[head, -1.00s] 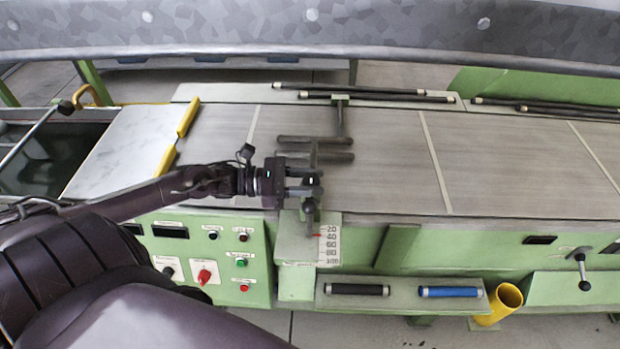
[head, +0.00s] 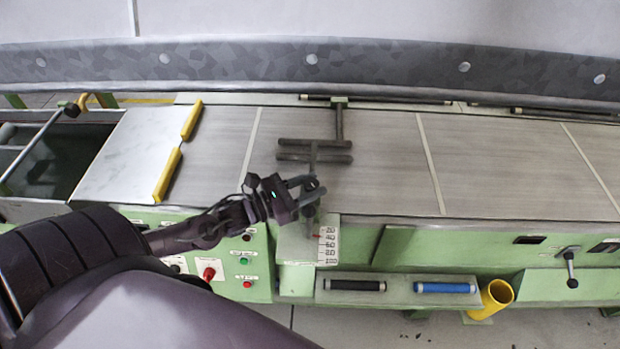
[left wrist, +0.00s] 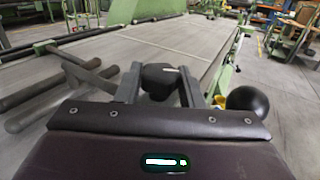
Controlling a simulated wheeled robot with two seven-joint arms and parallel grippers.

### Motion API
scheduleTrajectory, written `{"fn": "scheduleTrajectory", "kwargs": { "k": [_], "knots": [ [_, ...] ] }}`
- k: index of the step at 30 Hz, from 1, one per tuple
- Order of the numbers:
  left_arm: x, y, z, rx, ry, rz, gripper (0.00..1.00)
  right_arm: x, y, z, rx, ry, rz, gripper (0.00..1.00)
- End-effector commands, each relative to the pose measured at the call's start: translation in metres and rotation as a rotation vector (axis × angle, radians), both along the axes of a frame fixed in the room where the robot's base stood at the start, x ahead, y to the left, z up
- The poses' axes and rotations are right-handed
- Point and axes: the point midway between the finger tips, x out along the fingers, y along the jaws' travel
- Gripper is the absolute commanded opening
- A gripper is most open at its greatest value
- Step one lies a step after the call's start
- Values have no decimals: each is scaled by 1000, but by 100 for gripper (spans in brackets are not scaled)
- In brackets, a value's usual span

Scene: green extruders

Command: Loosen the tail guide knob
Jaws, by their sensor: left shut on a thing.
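The tail guide knob is a dark knob (left wrist: 160,79) with a light mark on it, seen in the left wrist view between the two fingers. My left gripper (head: 312,187) is shut on it, above the scale at the near edge of the machine bed. In the head view the fingers largely hide the knob. The tail guide (head: 314,157), a dark T-shaped bar, lies on the bed just beyond the gripper. A round black ball (left wrist: 247,102) sits right of the fingers in the left wrist view. My right gripper is not in view.
A numbered scale (head: 328,240) is below the gripper. A control panel (head: 232,268) with buttons is to the left. A tray (head: 400,299) with a black and a blue handle and a yellow tube (head: 494,297) are at the right front. The grey bed (head: 385,165) is mostly clear.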

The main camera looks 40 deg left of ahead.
Motion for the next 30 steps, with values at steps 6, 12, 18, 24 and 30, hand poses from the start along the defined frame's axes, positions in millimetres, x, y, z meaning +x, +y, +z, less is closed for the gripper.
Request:
{"fn": "scheduleTrajectory", "kwargs": {
  "k": [6,12,18,24,30],
  "knots": [
    [0,0,0,0,-2,2,12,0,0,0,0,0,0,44],
    [0,0,0,0,-2,2,44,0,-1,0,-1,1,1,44],
    [0,0,0,0,-1,1,56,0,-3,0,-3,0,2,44],
    [-1,1,0,1,0,1,56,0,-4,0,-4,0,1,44],
    [-16,8,-3,3,3,1,56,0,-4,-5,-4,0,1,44]
  ]
}}
